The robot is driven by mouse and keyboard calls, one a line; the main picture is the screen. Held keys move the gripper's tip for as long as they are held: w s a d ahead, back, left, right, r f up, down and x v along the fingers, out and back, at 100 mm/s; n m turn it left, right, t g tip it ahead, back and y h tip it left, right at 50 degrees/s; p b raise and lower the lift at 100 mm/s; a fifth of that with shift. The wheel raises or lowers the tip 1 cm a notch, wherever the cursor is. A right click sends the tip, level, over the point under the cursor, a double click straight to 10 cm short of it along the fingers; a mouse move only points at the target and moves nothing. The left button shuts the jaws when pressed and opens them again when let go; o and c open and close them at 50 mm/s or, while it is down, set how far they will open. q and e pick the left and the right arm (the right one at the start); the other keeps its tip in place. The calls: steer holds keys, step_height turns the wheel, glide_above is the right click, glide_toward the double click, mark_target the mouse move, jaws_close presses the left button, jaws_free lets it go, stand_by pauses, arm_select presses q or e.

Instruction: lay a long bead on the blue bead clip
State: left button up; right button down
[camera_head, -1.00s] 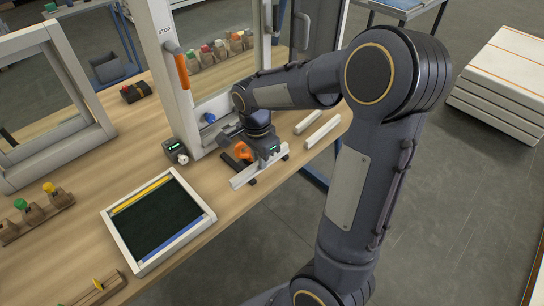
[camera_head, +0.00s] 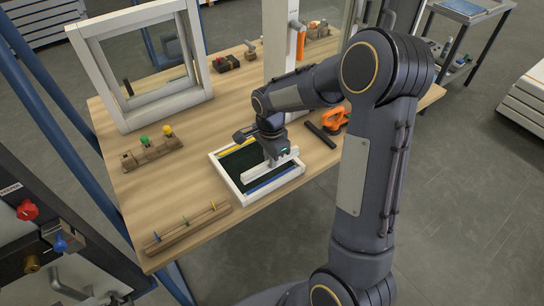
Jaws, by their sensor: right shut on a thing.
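My right gripper (camera_head: 273,157) is shut on a long white bead (camera_head: 286,160) and holds it over the right part of a small white frame (camera_head: 236,189). The frame lies flat on the wooden table with a dark green panel (camera_head: 233,165) inside. The blue bead clip (camera_head: 272,184) is a blue strip along the frame's near inner edge; the bead is beyond it and looks apart from it. A yellow strip (camera_head: 238,151) runs along the far inner edge. The bead and gripper hide part of the panel. My left gripper is out of view.
A wooden rack with coloured pegs (camera_head: 152,152) and a slotted wooden block (camera_head: 187,229) stand left of the frame. An upright window frame (camera_head: 143,123) is behind. An orange tool (camera_head: 336,119) and a black bar (camera_head: 320,136) lie to the right. Bare table (camera_head: 190,195) lies between.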

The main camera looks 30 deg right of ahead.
steer(key=shift+f, duration=0.1)
steer(key=b, duration=0.4)
glide_above(271, 179)
steer(key=shift+f, duration=2.3)
steer(key=shift+f+b, duration=0.55)
steer(key=c, duration=1.4)
jaws_free()
step_height(271, 179, up, 8)
steer(key=shift+f, duration=0.2)
steer(key=shift+r, duration=0.1)
